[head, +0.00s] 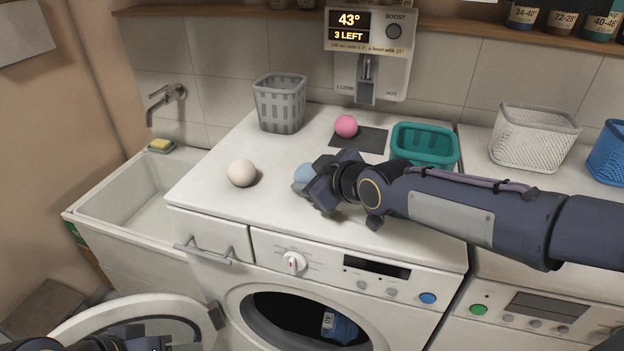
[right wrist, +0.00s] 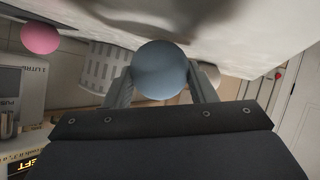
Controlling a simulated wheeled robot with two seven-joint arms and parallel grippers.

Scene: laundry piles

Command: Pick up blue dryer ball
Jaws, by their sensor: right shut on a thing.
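The blue dryer ball (head: 304,174) is at the tip of my right gripper (head: 312,184), over the white washer top. In the right wrist view the blue ball (right wrist: 160,70) sits between the two fingers of the right gripper (right wrist: 162,78), which are shut on it. The head view hides part of the ball behind the gripper. I cannot tell whether the ball touches the worktop. Part of my left arm (head: 120,338) shows at the bottom left of the head view; its fingertips are not clear.
A white ball (head: 242,173) lies left of the gripper, a pink ball (head: 346,126) behind on a dark mat (head: 372,141). A grey basket (head: 280,105) and a teal basket (head: 425,146) stand on the top. The washer door (head: 140,318) is open. A sink (head: 135,195) is at left.

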